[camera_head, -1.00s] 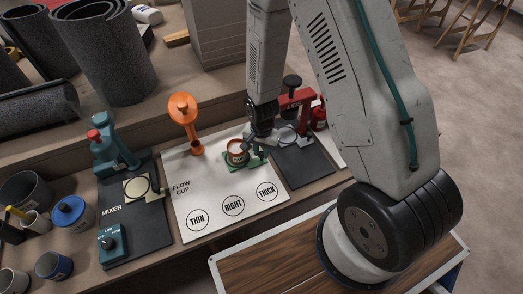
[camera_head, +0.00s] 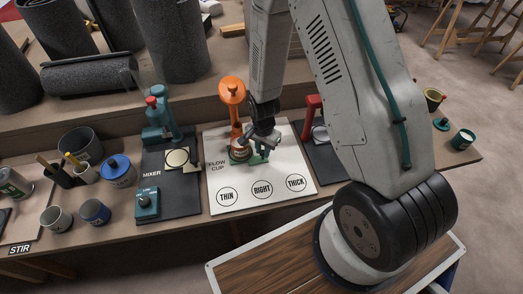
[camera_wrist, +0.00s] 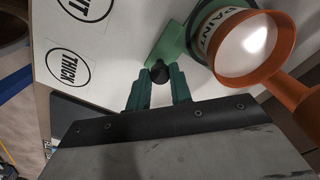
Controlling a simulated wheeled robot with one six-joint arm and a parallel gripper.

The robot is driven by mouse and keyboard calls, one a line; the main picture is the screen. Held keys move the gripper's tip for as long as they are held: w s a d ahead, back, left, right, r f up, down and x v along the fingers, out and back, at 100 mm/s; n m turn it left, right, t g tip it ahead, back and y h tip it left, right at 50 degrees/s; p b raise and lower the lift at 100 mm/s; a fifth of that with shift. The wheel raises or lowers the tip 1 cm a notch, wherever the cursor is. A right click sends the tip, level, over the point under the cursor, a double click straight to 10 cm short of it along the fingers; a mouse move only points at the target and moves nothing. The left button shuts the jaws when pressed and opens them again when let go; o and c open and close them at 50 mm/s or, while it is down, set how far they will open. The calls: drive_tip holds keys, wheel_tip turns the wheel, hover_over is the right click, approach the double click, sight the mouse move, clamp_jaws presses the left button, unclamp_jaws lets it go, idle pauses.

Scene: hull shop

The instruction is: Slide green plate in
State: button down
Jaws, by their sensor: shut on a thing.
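The green plate (camera_wrist: 172,42) lies flat on the white flow cup board (camera_head: 285,160), at the foot of the orange stand (camera_head: 232,95). A paint cup (camera_head: 240,153) sits on the plate; its PAINT label shows in the wrist view (camera_wrist: 214,30). The stand's orange ring (camera_wrist: 284,50) overlaps the cup there, with white paint seen inside the ring. My gripper (camera_wrist: 161,76), with green fingers, is shut on the plate's dark knob. In the head view my gripper (camera_head: 262,146) hides part of the plate.
The mixer (camera_head: 160,118) on its black mat stands left of the board. A red stand (camera_head: 313,105) is to the right, partly hidden by my arm. Grey rolls (camera_head: 90,82) lie behind. The board's front, with THIN, RIGHT and THICK circles, is clear.

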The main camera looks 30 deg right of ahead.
drive_tip(key=shift+w+a, duration=0.1)
drive_tip(key=shift+a, duration=0.05)
drive_tip(key=c, duration=1.3)
unclamp_jaws()
drive_tip(key=shift+a, duration=0.25)
drive_tip(key=shift+o, duration=0.2)
drive_tip(key=shift+d, duration=0.2)
drive_tip(key=shift+r, duration=0.25)
wheel_tip(320, 180, up, 7)
drive_tip(key=shift+r, duration=0.15)
